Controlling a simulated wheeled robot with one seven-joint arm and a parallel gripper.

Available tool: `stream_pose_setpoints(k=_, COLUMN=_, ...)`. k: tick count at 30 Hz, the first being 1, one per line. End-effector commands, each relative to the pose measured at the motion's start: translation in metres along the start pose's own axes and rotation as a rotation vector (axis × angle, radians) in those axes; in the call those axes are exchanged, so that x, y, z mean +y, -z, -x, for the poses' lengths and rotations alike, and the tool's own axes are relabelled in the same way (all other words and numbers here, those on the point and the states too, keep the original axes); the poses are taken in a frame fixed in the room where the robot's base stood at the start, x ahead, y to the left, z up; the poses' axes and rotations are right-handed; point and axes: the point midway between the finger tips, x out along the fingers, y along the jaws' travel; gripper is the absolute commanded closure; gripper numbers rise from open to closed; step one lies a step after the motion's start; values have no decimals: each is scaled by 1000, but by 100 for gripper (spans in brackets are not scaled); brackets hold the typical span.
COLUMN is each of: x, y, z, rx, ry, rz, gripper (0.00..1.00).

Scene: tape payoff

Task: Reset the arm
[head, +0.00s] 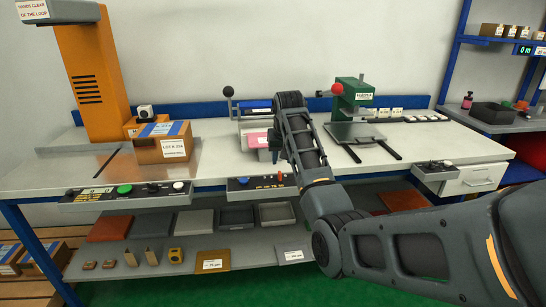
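My arm (310,150) reaches in from the lower right and bends up over the middle of the workbench. My gripper is at its far end, low over the bench by a pink block (257,139). The wrist links hide most of it, so I cannot see whether its fingers are open or shut, or whether it touches the pink block.
An orange machine (88,75) and cardboard boxes (162,143) stand on the bench's left. A green press (352,100) with a grey plate stands right of my arm. Control panels (127,193) line the front edge. A lower shelf (190,258) holds trays and small blocks.

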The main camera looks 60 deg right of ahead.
Motion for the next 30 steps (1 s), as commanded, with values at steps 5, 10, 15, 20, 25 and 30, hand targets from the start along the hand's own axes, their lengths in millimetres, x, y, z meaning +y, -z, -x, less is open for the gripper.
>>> stream_pose_setpoints(k=5, x=0, y=0, z=0, rx=0, ry=0, rz=0, gripper=62)
stream_pose_setpoints(k=10, x=-1, y=-2, z=-2, rx=1, ry=0, rz=2, gripper=62)
stream_pose_setpoints(k=15, x=-16, y=-34, z=-28, rx=32, ry=9, rz=39, gripper=62)
stream_pose_setpoints(k=20, x=-41, y=-95, z=-64, rx=108, ry=34, rz=112, gripper=62)
stream_pose_setpoints(k=25, x=-64, y=-167, z=-87, rx=198, ry=74, rz=191, gripper=62)
stream_pose_setpoints(k=30, x=-78, y=-240, z=-94, rx=285, ry=122, rz=268, gripper=62)
